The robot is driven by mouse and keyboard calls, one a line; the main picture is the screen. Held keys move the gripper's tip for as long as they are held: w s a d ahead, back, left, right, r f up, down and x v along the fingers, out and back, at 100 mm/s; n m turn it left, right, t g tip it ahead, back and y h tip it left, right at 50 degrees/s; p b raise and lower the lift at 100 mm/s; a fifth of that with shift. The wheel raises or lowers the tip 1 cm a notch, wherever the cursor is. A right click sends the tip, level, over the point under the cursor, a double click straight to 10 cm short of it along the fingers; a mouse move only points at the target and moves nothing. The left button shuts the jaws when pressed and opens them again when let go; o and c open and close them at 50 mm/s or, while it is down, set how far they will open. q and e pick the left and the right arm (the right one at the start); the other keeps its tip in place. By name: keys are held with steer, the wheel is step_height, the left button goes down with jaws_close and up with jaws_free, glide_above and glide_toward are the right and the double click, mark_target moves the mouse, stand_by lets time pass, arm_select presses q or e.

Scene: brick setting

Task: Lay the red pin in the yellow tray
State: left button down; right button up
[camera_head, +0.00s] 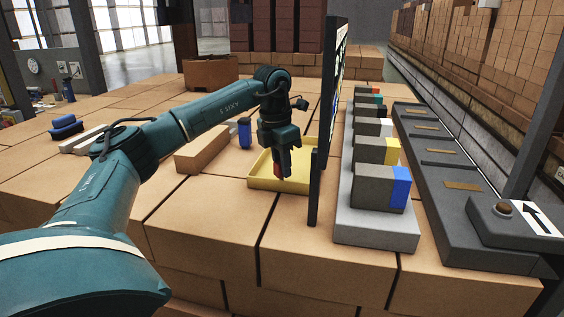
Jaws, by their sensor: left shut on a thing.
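The yellow tray (262,184) lies on the brown block surface near the middle of the head view. My left gripper (281,172) points down over the tray and is shut on the red pin (277,172). Only a small part of the pin shows at the fingertips; the fingers hide the rest. The pin is over or inside the tray; I cannot tell whether it touches the tray floor. My right gripper is not in view.
A blue cylinder (244,133) stands behind the tray, and a tan bar (202,150) lies to its left. A dark upright panel (329,100) stands close on the tray's right. Beyond it, grey blocks with coloured ends sit on a grey base (374,232). The surface in front is clear.

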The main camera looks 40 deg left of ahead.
mark_target(277, 163)
arm_select(q)
steer(key=shift+f, duration=0.2)
steer(key=c, duration=1.2)
jaws_free()
steer(key=shift+r, duration=0.1)
step_height(277, 163, up, 12)
steer(key=s, duration=0.1)
steer(key=shift+s+a, duration=0.15)
steer(key=shift+a, duration=0.05)
